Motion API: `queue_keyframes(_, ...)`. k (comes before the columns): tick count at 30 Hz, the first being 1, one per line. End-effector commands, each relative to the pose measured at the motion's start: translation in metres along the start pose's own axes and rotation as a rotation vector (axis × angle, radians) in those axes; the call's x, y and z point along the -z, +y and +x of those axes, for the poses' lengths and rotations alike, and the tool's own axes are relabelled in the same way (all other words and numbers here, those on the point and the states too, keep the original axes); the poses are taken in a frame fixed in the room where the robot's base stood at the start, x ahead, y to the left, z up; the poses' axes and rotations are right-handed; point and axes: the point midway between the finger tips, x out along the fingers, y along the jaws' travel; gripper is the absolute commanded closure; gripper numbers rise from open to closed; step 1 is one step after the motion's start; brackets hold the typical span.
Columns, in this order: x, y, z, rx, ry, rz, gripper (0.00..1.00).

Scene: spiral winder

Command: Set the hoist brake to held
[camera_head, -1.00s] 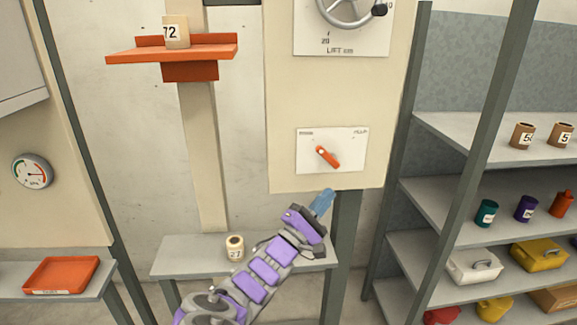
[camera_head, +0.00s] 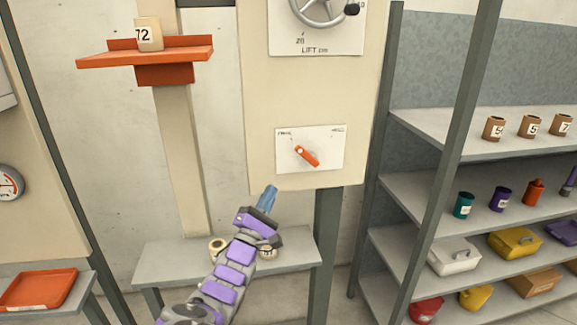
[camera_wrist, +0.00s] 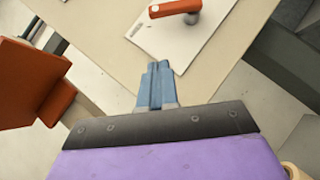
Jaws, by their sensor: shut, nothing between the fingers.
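The hoist brake is an orange lever (camera_head: 307,156) on a white plate (camera_head: 325,140) low on the cream panel. Small labels sit at the plate's upper left and upper right, too small to read surely. My gripper (camera_head: 269,190) is below and left of the plate, shut and empty, apart from the lever. In the wrist view the blue fingers (camera_wrist: 156,68) are together, below the orange lever (camera_wrist: 176,8) at the top edge, where part of the lever is cut off.
A handwheel (camera_head: 330,8) is above the lever on the panel. An orange platform (camera_head: 145,57) carrying a can marked 72 (camera_head: 149,35) is at upper left. A grey bench (camera_head: 165,262) with cans stands below. A stocked shelf rack (camera_head: 420,125) is at right.

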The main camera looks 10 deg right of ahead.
Motion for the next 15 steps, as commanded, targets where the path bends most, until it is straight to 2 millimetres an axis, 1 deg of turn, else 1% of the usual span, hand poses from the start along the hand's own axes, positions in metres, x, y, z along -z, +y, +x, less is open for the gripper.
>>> queue_keyframes(1,-0.001,-0.002,0.011,0.003,-0.004,0.002,1.00)
queue_keyframes(3,-0.002,-0.003,0.025,0.004,-0.006,0.002,1.00)
queue_keyframes(9,-0.002,-0.002,0.064,0.002,-0.005,0.002,1.00)
queue_keyframes(11,-0.004,-0.001,0.073,0.000,-0.007,0.003,1.00)
queue_keyframes(12,-0.010,0.001,0.077,-0.002,-0.008,0.002,1.00)
queue_keyframes(15,-0.020,0.001,0.085,-0.003,-0.008,-0.001,1.00)
